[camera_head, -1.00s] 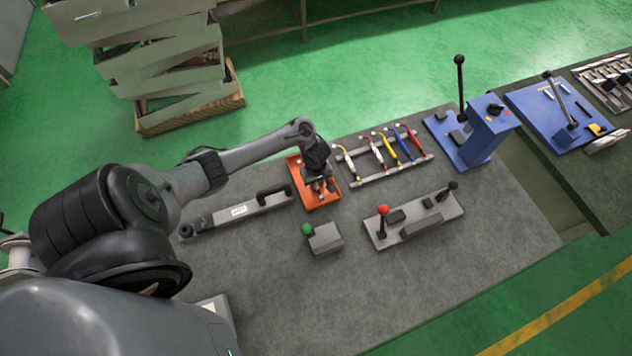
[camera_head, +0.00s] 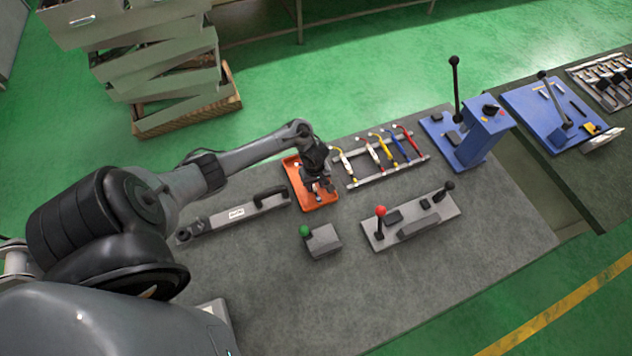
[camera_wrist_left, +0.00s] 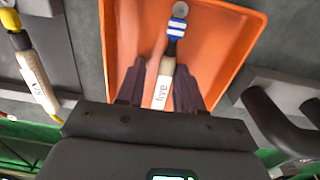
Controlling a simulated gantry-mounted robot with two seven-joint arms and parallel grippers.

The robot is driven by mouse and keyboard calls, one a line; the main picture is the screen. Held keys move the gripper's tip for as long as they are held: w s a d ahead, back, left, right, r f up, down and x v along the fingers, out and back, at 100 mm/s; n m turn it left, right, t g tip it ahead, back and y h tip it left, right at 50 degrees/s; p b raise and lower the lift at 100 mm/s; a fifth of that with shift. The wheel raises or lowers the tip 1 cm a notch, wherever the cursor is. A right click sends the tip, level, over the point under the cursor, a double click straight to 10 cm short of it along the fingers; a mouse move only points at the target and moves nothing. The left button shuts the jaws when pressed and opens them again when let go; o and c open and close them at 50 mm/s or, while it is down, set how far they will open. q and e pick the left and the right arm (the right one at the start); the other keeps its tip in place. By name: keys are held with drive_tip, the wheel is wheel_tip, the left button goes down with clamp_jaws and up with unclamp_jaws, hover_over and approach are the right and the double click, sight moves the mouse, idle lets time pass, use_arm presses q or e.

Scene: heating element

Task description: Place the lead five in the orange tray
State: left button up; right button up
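The orange tray (camera_head: 296,175) lies on the grey bench, left of a lead rack; its inside fills the upper middle of the left wrist view (camera_wrist_left: 228,48). A lead (camera_wrist_left: 165,72) with a pale labelled body and a blue-and-white banded end lies over the tray floor. Its label appears upside down and I cannot read a number. My left gripper (camera_head: 318,184) points down over the tray. In the left wrist view its dark fingers (camera_wrist_left: 159,88) stand apart on either side of the lead, with gaps visible. My right gripper is not in view.
The rack (camera_head: 384,170) right of the tray holds several coloured leads. A grey bar with a black handle (camera_head: 268,193) lies close left of the tray. A green-knobbed box (camera_head: 322,241) and a red-knobbed lever panel (camera_head: 412,220) stand nearer. A blue lever press (camera_head: 470,135) is at right.

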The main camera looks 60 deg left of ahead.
use_arm(q)
drive_tip(key=shift+s+r, duration=0.1)
drive_tip(key=shift+s, duration=0.5)
wheel_tip(320, 180, up, 12)
drive_tip(key=p, duration=0.7)
drive_tip(key=d+r+m+t, duration=0.2)
drive_tip(key=d+m+t, duration=0.2)
drive_tip(key=d+m, duration=1)
drive_tip(key=s+d+r+m, duration=0.4)
drive_tip(key=s+d+r, duration=0.4)
drive_tip(key=s+r, duration=0.3)
drive_tip(key=shift+s+d+r+g, duration=0.15)
drive_tip(key=shift+s+r+g, duration=0.2)
drive_tip(key=shift+r, duration=0.4)
wheel_tip(320, 180, up, 5)
drive_tip(key=p, duration=0.5)
drive_tip(key=shift+f, duration=0.15)
